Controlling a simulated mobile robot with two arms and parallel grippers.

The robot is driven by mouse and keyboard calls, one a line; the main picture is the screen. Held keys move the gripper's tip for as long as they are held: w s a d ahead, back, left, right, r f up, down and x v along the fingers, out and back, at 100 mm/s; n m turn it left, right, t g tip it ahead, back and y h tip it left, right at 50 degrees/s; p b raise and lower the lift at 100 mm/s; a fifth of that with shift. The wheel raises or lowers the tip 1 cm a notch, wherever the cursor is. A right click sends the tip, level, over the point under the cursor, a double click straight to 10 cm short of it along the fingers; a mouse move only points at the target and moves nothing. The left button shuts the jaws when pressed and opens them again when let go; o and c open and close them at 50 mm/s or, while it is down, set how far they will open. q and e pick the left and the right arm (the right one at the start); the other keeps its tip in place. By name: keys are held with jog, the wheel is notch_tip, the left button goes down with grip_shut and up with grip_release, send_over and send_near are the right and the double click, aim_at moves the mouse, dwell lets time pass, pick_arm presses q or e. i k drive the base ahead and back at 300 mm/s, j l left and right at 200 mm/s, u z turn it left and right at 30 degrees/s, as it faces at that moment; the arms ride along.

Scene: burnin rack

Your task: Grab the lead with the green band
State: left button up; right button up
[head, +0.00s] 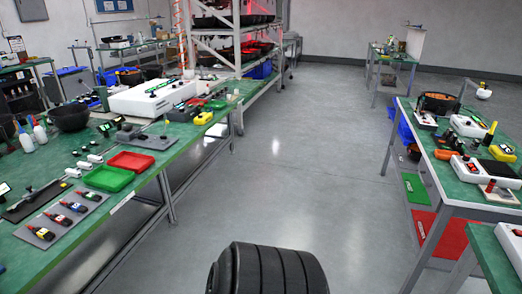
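Several short dark leads with red parts and coloured bands lie side by side on a grey mat (84,212) at the near left, on the green-topped bench. The farthest lead (90,196) seems to carry the green band, but it is small in this view. Nothing covers the leads. Neither of my grippers is in view.
A green tray (108,178) and a red tray (131,161) sit just behind the mat on the left bench (185,138).

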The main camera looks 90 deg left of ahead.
aim_at(90, 196)
jog(key=u, duration=4.1)
jog(key=i+l+u, duration=0.15)
jog(key=i, duration=0.3)
jog(key=i+l+u, duration=0.15)
jog(key=i+l, duration=0.15)
jog(key=i, duration=0.1)
